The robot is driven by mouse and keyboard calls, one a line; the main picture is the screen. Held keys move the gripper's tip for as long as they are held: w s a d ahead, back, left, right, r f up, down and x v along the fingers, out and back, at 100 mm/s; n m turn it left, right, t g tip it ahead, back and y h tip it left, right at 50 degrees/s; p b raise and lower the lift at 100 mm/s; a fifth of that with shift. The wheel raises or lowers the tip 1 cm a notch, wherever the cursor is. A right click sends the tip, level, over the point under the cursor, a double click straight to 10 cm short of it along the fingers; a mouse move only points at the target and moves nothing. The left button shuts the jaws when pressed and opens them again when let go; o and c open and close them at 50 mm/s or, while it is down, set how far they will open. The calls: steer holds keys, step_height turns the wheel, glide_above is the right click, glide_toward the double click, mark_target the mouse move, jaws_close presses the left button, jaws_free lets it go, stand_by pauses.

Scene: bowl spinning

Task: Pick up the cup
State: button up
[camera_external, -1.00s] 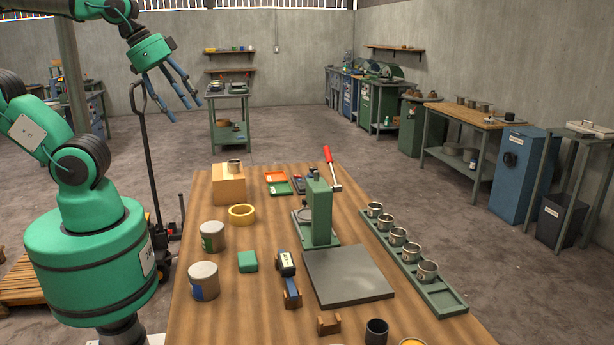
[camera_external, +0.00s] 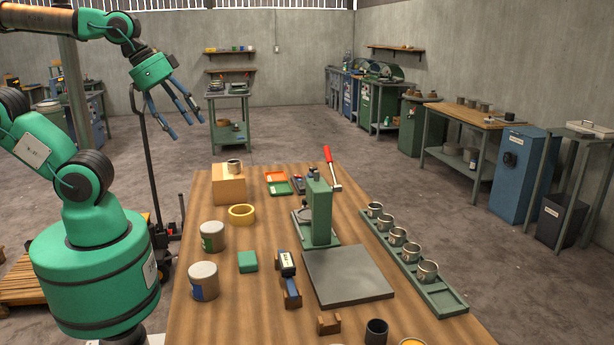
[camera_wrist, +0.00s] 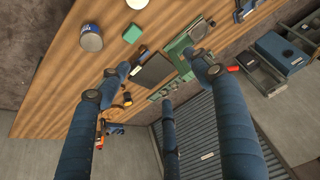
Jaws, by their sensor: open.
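A small metal cup (camera_external: 234,165) stands upright on a cardboard-coloured box (camera_external: 229,187) at the far left of the wooden table. Several similar metal cups (camera_external: 397,236) sit in a row in a long green tray (camera_external: 455,302) on the right. A dark cup (camera_external: 376,332) stands at the near edge.
A green press (camera_external: 319,212) with a red handle stands mid-table behind a grey plate (camera_external: 348,275).

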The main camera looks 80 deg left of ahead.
steer(key=w+r+g+p, duration=0.1)
steer(key=w+r+p, duration=0.15)
steer(key=w, duration=0.55)
steer(key=w+r+p, duration=0.1)
steer(key=w+r, duration=0.2)
steer(key=w, duration=0.5)
steer(key=n+g+p, duration=0.2)
steer(key=g+p, duration=0.1)
steer(key=p, duration=0.7)
glide_above(385, 224)
steer(key=s+a, duration=0.1)
steer(key=a, duration=0.1)
step_height(385, 224, down, 28)
steer(key=shift+w+f, duration=0.1)
steer(key=shift+f, duration=0.4)
steer(key=shift+f, duration=0.15)
steer(key=shift+w+a+f, duration=0.1)
steer(key=shift+w+f, duration=0.05)
steer(key=shift+f, duration=1.2)
steer(key=shift+w+d+f, duration=0.1)
steer(key=shift+w+f, duration=0.1)
steer(key=shift+f, duration=1.2)
steer(key=shift+w+a+f, duration=0.1)
steer(key=shift+w+f, duration=0.05)
steer(key=shift+f, duration=1.2)
